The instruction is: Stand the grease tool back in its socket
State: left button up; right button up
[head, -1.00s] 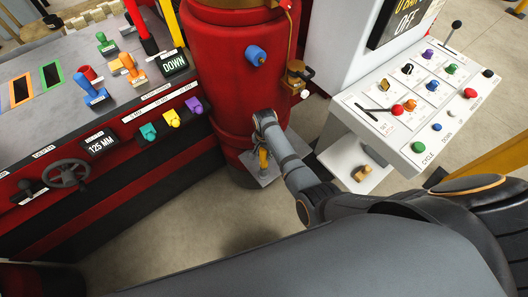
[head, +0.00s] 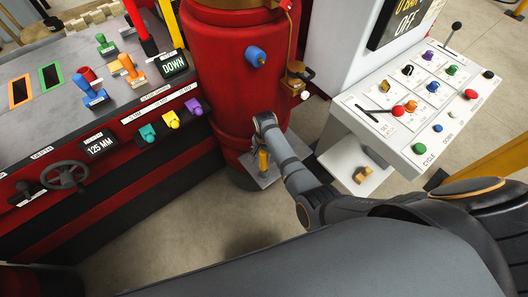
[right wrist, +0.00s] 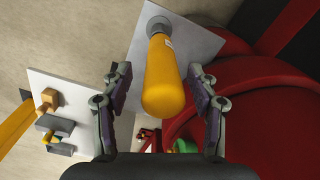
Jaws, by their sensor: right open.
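The grease tool is a yellow cylinder (right wrist: 165,75) in the right wrist view. Its far end meets a grey round socket (right wrist: 159,24) on a pale plate (right wrist: 195,40). It looks upright in the socket, but how deep it sits I cannot tell. My right gripper (right wrist: 160,75) is open, with one finger on each side of the tool and a visible gap on both sides. In the head view the yellow tool (head: 263,160) shows small beside my right wrist, above the plate (head: 266,181) by the red column. My left gripper is not in view.
The red press column (head: 228,75) stands right behind the plate. A control panel (head: 405,125) with knobs is to the right, above a white shelf (head: 345,176) with a tan block (head: 362,173). A grey-topped console (head: 50,105) with levers is at left. Floor is clear between.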

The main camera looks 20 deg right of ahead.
notch_tip(320, 180, up, 12)
jog(key=shift+f, duration=0.1)
jog(key=shift+s, duration=0.1)
jog(key=shift+d, duration=0.1)
